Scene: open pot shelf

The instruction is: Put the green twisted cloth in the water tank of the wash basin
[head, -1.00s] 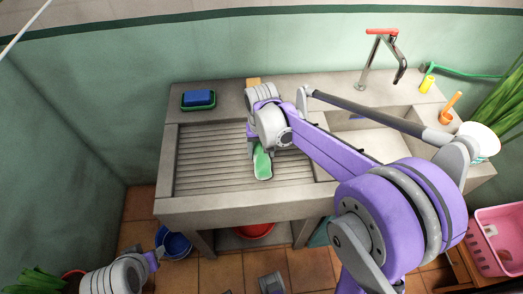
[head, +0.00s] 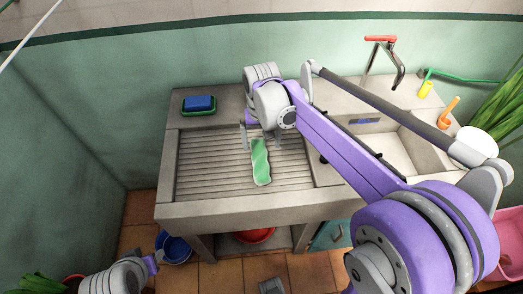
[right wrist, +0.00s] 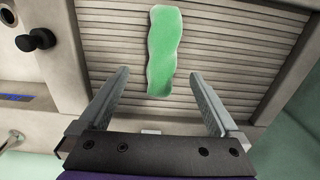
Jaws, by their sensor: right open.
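The green twisted cloth (head: 261,161) lies lengthwise on the ribbed washboard (head: 205,165) on the left of the wash basin. It also shows whole in the right wrist view (right wrist: 162,50). My right gripper (head: 262,146) is open and empty at the far end of the cloth. In the right wrist view its fingers (right wrist: 159,76) stand apart, with the cloth ahead between their lines. The water tank (head: 395,150) is the sunken part on the right, partly hidden by my right arm. My left gripper (head: 154,260) is low at the left; its jaws are unclear.
A blue sponge on a green dish (head: 199,104) sits at the back left rim. The tap (head: 385,55) stands behind the tank. A yellow object (head: 426,89) and an orange-handled tool (head: 447,112) are at the right rim. A dark knob (right wrist: 36,39) shows at the tank side.

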